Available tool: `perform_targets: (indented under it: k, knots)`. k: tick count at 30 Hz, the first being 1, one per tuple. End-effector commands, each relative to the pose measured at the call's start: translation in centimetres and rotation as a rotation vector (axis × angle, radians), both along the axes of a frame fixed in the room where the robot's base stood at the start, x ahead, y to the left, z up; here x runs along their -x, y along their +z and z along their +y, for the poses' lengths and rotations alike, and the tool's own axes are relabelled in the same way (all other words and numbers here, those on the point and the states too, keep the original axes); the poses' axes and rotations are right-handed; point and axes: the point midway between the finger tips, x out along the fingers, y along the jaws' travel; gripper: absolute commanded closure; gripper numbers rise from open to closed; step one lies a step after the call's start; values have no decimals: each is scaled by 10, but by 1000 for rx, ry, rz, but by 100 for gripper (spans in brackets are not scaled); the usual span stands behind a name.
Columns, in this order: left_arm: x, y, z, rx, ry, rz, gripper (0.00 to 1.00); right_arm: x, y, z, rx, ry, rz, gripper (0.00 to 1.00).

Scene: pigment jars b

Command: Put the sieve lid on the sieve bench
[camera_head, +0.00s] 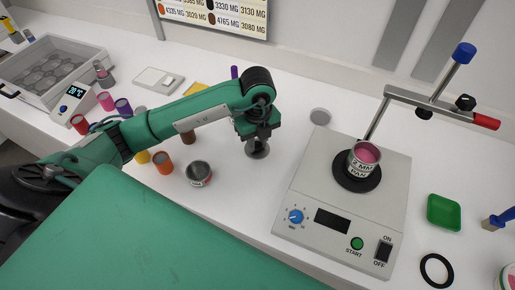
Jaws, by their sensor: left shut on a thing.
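My left gripper (260,139) points down over the white table, left of the grey machine. It is shut on a small grey round piece, which looks like the sieve lid (257,152); the gripper hides part of its top. I cannot tell whether the lid touches the table. The grey machine (311,180), likely the sieve bench, has a dial, a display and buttons. On its black round plate (345,179) stands a sieve pan (364,165) with pink content, open at the top. My right gripper is not in view.
A metal bowl (199,175) and several coloured jars, such as an orange one (163,164), stand near my left arm. A green tray (443,212) and black ring (436,285) lie right.

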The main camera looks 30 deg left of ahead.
Motion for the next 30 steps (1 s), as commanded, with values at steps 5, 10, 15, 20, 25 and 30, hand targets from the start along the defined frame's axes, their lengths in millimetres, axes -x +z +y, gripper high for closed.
perform_targets:
  k: [5, 10, 15, 20, 25, 30]
  knots:
    - [1, -21, 0, -2, 1, 5, 99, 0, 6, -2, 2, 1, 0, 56]
    - [1, -42, 0, -1, 1, 2, 99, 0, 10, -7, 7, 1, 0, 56]
    - [0, -45, 0, -1, 0, -1, 99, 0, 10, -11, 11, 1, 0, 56]
    - [0, -46, 0, -1, 0, -1, 99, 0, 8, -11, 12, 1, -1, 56]
    - [0, -47, 0, -1, 0, -1, 58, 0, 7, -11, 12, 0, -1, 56]
    - [0, -47, 0, -1, 0, -1, 54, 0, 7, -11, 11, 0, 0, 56]
